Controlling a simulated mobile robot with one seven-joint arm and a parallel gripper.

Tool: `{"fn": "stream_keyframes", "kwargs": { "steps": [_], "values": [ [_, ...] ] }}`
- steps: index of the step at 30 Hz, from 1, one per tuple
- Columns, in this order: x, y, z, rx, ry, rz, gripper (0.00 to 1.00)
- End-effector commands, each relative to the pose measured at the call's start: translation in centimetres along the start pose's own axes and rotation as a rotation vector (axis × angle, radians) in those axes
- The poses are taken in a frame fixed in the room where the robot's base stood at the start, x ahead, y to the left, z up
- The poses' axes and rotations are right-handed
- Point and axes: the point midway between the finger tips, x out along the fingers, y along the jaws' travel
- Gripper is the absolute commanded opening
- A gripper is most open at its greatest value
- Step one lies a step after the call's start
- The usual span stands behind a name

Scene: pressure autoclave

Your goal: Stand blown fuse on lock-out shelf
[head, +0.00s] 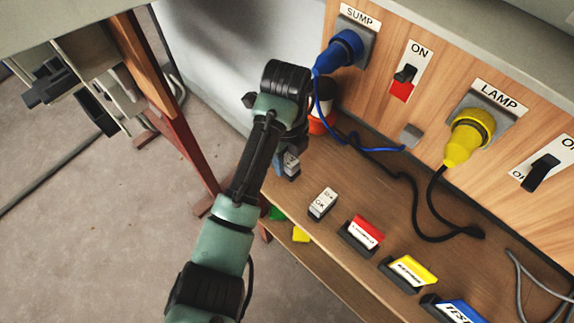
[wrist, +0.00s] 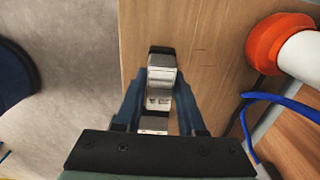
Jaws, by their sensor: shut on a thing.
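My gripper (head: 287,168) is over the left end of the wooden shelf (head: 375,190), below the panel. In the wrist view my gripper (wrist: 161,88) has its two blue fingers closed on a grey-white block with black ends, which I take for the blown fuse (wrist: 161,76). The fuse also shows small and partly hidden in the head view (head: 292,164). I cannot read its label or tell whether its base touches the shelf. A similar light block marked OK (head: 323,203) stands on the shelf to the right of my gripper.
Red (head: 366,233), yellow (head: 413,271) and blue (head: 460,311) label stands line the shelf's front. An orange-and-white round object (wrist: 285,45) stands close to my gripper. Blue (head: 355,142) and black (head: 412,195) cables cross the shelf. Bare wood lies between.

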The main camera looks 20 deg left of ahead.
Motion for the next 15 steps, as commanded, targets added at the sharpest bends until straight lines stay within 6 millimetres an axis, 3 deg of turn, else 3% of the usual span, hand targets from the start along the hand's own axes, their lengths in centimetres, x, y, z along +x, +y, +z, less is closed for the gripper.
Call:
{"fn": "stream_keyframes", "kwargs": {
  "steps": [6, 15],
  "values": [
    [2.9, 0.1, -0.1, -0.001, 0.002, 0.002, 0.0],
    [3.0, 0.0, -0.1, 0.0, 0.001, 0.001, 0.0]
  ]
}}
